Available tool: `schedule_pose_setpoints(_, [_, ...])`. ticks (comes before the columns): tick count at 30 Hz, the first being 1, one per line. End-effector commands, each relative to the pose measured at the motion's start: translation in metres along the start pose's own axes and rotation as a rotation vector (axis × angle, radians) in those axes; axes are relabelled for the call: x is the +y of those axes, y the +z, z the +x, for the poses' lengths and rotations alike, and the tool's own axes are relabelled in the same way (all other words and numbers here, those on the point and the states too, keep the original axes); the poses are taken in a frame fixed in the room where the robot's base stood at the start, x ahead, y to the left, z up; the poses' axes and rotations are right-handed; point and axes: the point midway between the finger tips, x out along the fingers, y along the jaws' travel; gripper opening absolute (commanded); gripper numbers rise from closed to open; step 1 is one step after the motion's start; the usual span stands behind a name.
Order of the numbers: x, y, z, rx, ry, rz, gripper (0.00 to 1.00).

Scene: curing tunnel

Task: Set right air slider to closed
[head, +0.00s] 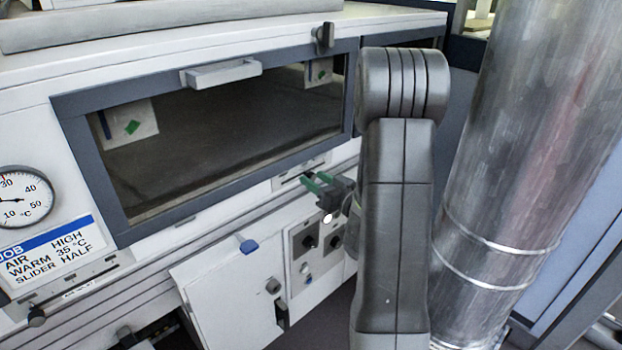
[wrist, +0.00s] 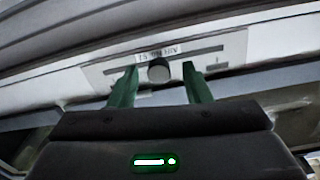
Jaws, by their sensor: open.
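The right air slider is a pale plate (wrist: 215,52) with a dark slot and a small label. It also shows in the head view (head: 288,179) under the oven window. Its round dark knob (wrist: 158,71) stands near the middle of the slot in the wrist view. My gripper (wrist: 160,80) is open, with one green finger on each side of the knob and a gap on both sides. Whether the fingertips reach past the knob's face is hard to tell. In the head view my gripper (head: 312,181) is at the plate, and the knob cannot be made out there.
A second slider with a dark knob (head: 37,317) is at the lower left. A job card (head: 50,255) reads air high, warm 35 °C, slider half. A panel with dark knobs (head: 310,241) sits below my gripper. A large metal duct (head: 535,150) stands on the right.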

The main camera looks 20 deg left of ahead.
Motion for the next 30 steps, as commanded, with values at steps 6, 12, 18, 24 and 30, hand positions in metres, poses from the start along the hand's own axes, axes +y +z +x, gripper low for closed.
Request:
schedule_pose_setpoints(6, [0.0,0.0,0.007,0.0,0.0,0.0,0.44])
schedule_pose_setpoints(12, [0.0,0.0,0.007,0.0,0.0,0.0,0.38])
schedule_pose_setpoints(18, [0.0,0.0,0.007,0.0,0.0,0.0,0.0])
schedule_pose_setpoints(24, [-0.003,0.001,0.007,0.0,-0.002,-0.001,0.0])
schedule_pose_setpoints(30, [-0.034,0.009,0.008,0.002,-0.007,-0.003,0.0])
